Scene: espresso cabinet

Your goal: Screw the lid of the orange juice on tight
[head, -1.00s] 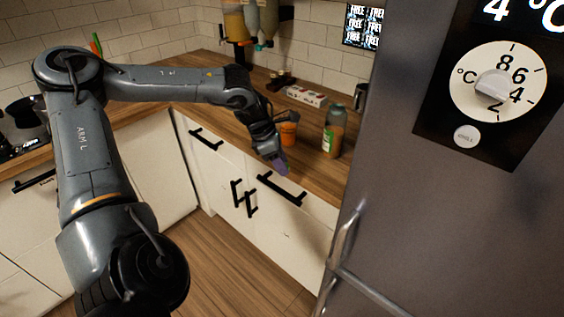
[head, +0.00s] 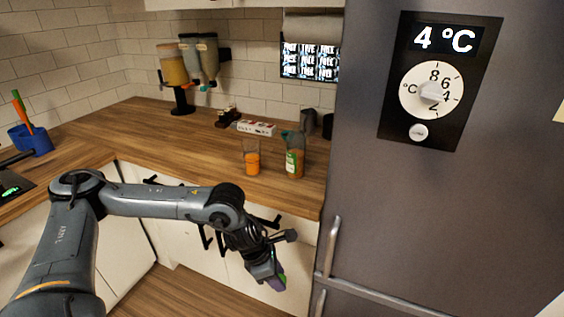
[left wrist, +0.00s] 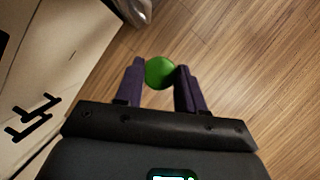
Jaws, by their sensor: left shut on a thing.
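The orange juice bottle (head: 294,163), clear with a green and white label, stands upright on the wooden counter near the fridge. I see no green lid on its top, though it is small in the head view. My left gripper (head: 276,281) is in front of the counter, lower than its top and to the left of the fridge, fingers pointing down. In the left wrist view its purple fingers (left wrist: 160,78) are shut on the round green lid (left wrist: 160,71), over the floor. The lid is hidden in the head view. My right gripper is not in view.
A glass of orange juice (head: 252,162) stands just left of the bottle. A small white box (head: 256,128) lies behind them. The grey fridge (head: 430,210) bounds the right side.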

